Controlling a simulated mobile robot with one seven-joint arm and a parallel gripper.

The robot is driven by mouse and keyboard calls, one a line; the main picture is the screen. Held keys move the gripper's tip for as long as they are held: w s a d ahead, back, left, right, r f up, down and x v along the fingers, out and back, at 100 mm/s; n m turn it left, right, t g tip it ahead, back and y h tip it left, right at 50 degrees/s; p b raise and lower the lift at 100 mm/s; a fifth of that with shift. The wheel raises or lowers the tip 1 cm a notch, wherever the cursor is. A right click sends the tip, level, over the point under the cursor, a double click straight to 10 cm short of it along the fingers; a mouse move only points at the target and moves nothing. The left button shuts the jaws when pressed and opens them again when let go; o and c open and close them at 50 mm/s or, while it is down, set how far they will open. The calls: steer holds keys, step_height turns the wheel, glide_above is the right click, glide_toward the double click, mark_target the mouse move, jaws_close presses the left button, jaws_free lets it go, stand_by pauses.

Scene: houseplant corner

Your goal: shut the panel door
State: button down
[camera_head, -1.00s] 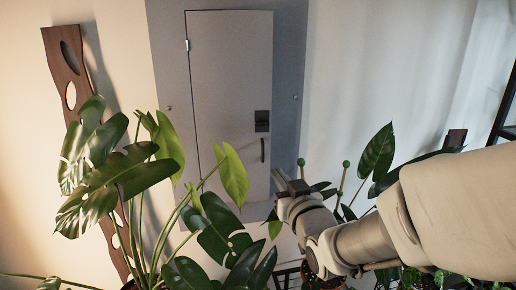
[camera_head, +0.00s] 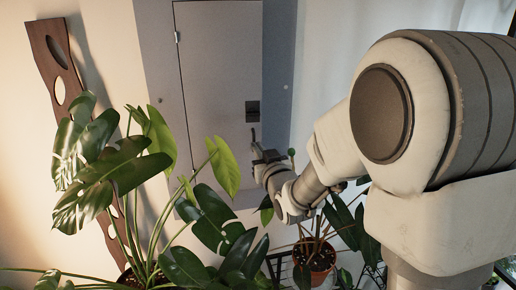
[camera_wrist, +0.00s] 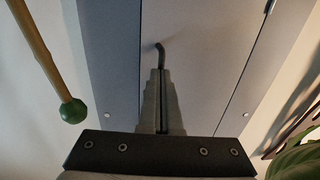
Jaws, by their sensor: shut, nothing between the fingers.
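The grey panel door (camera_head: 215,90) stands in a blue-grey frame at the back, hinged on its left in the head view. It looks close to flush with the frame; I cannot tell whether a gap is left. It carries a dark plate (camera_head: 252,111) and a dark lever handle (camera_head: 253,134) near its right edge. My gripper (camera_head: 259,153) is just below the handle in the head view. In the wrist view my gripper (camera_wrist: 160,73) is shut and empty, its fingers pointing at the door (camera_wrist: 200,50), with the handle (camera_wrist: 160,48) just beyond the tips. Contact cannot be told.
A large leafy plant (camera_head: 150,170) stands at the left front. A potted plant (camera_head: 315,255) stands below my arm. A green-tipped stake (camera_wrist: 73,111) is close beside my gripper in the wrist view. A wooden wall piece (camera_head: 65,75) leans at the left.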

steer(key=w+b, duration=0.1)
steer(key=b, duration=0.1)
steer(key=w+b, duration=0.2)
steer(key=shift+d+r, duration=0.15)
steer(key=shift+d, duration=0.15)
stand_by(0.5)
steer(key=shift+s+b, duration=0.1)
steer(key=shift+b, duration=0.25)
